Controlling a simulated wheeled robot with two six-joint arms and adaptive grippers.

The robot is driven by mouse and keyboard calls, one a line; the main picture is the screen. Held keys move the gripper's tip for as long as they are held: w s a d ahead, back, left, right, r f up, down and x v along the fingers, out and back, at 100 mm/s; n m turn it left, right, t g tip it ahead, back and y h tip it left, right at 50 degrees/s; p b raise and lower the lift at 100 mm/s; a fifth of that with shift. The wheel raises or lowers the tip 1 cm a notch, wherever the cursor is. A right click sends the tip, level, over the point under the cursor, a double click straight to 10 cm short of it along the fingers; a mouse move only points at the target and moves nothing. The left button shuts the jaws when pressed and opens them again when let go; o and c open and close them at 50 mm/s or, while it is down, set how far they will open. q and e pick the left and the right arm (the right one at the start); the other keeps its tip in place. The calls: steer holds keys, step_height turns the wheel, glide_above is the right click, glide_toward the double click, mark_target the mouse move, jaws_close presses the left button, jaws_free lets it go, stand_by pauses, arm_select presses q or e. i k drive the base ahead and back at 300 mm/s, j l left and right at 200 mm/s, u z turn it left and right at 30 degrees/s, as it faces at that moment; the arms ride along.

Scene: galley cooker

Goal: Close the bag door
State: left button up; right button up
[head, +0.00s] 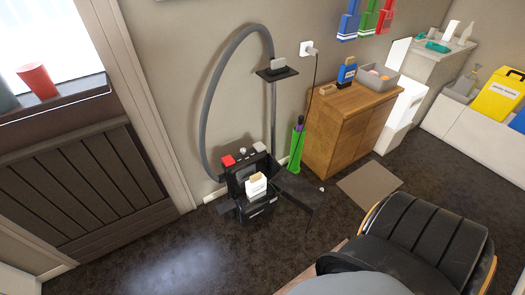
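A black vacuum cleaner (240,207) stands on the dark carpet against the wall, with a grey hose looping up from it. A white bag (256,187) shows in its open front. A dark flat panel (302,192), which looks like the bag door, stands swung out to the right of the body, apart from the bag opening. Neither of my grippers is in the head view.
A black padded chair (415,240) stands at the lower right. A wooden cabinet (350,125), a green holder (297,150) and a grey mat (369,186) are right of the vacuum. Carpet in front of the vacuum is clear.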

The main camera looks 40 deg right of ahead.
mark_target(311, 199)
steer(key=l+u, duration=0.15)
steer(key=u, duration=0.3)
steer(key=l+u, duration=0.2)
steer(key=u, duration=0.2)
steer(key=k+l+u, duration=0.1)
steer(key=u, duration=0.35)
steer(key=k+l, duration=0.25)
steer(key=l, duration=0.25)
steer(key=k+l, duration=0.25)
steer(key=l, duration=0.2)
steer(key=k+l, duration=0.25)
steer(key=l, duration=0.25)
steer(key=k+l, duration=0.25)
steer(key=l, duration=0.2)
steer(key=k+l, duration=0.25)
steer(key=l, duration=0.25)
steer(key=k+l, duration=0.25)
steer(key=l, duration=0.2)
steer(key=k+l, duration=0.25)
steer(key=l, duration=0.25)
steer(key=k+l, duration=0.2)
steer(key=l, duration=0.25)
